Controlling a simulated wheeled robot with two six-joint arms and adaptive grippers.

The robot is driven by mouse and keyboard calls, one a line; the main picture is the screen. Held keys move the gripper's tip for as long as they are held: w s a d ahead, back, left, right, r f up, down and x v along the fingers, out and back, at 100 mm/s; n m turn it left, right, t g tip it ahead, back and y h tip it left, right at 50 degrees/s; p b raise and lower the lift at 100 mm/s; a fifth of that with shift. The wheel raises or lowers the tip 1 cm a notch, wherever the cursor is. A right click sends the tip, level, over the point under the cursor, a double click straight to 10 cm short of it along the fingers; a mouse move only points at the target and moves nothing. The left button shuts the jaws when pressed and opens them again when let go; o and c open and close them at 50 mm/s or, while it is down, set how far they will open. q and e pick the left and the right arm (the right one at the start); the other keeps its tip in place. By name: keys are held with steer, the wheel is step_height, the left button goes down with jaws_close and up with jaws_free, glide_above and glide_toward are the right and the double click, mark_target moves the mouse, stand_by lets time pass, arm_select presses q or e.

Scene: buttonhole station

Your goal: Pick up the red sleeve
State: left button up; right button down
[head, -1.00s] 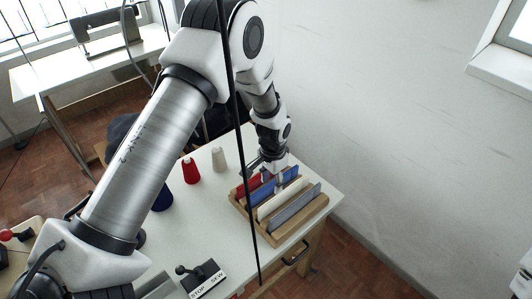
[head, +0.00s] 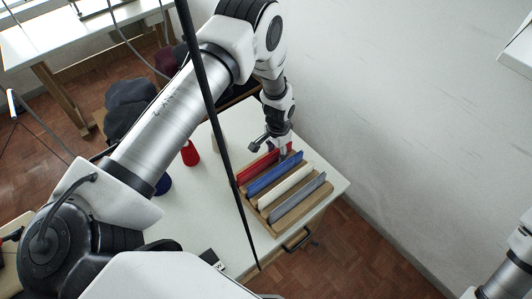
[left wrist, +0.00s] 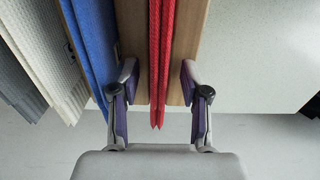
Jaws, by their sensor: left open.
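The red sleeve (head: 250,172) stands on edge in the back slot of the wooden rack (head: 300,212), partly hidden by my left gripper in the head view. In the left wrist view the red sleeve (left wrist: 161,50) hangs between the two fingers as a narrow folded strip. My left gripper (left wrist: 158,80) is open, with one finger on each side of the sleeve and a gap showing on both sides. It also shows over the back of the rack in the head view (head: 273,147). My right gripper is not in view.
Blue (head: 275,173), cream (head: 286,191) and grey (head: 298,198) sleeves stand in the rack. The blue sleeve (left wrist: 97,40) is close beside one finger. A red cone (head: 190,153) and a dark blue cone (head: 163,185) stand left. The wall is behind the rack.

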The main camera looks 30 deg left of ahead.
arm_select(q)
steer(key=shift+s+r, duration=0.15)
steer(key=shift+c, duration=0.4)
steer(key=shift+s+r, duration=0.1)
steer(key=c, duration=0.5)
jaws_close()
